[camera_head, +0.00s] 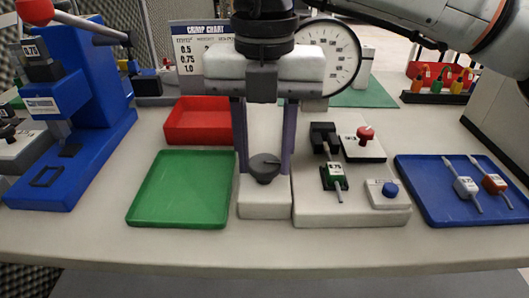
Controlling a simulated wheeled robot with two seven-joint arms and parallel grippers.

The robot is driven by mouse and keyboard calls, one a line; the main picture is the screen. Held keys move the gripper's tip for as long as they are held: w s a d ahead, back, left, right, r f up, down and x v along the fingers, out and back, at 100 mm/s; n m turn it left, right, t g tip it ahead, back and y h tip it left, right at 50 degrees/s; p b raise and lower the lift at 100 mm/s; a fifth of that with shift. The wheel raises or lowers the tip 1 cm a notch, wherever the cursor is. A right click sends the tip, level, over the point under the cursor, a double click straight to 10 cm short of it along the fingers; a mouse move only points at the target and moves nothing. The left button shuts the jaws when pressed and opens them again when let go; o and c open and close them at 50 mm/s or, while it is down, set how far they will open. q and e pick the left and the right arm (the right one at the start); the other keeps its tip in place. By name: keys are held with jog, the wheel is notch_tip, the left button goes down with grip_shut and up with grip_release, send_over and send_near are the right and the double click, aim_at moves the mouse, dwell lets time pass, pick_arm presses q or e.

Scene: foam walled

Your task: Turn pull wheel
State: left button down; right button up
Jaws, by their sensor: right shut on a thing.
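The pull tester has a pale head (309,65), two purple-grey posts and a pale base (265,205). A dial gauge (336,55) is at its right. My right gripper (265,48) comes down from above onto the tester's head. It is shut on the pull wheel, which is mostly hidden by the dark gripper body, so its angle cannot be read. A grey block (262,83) hangs at the front of the head. A dark round knob-like part (264,166) sits on the base. My left gripper is not in view.
A blue press (95,85) with a red-balled lever stands left. A green tray (180,190) and red tray (200,122) lie near the tester. A pale fixture (345,212) holds a green 0.75 connector (334,178). A blue tray (430,180) with two connectors is right.

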aim_at(265, 162)
dwell(0.5)
jog(key=o, duration=1)
jog(key=shift+o, duration=0.2)
notch_tip(265, 162, up, 10)
jog(key=p, duration=0.2)
jog(key=shift+r, duration=0.2)
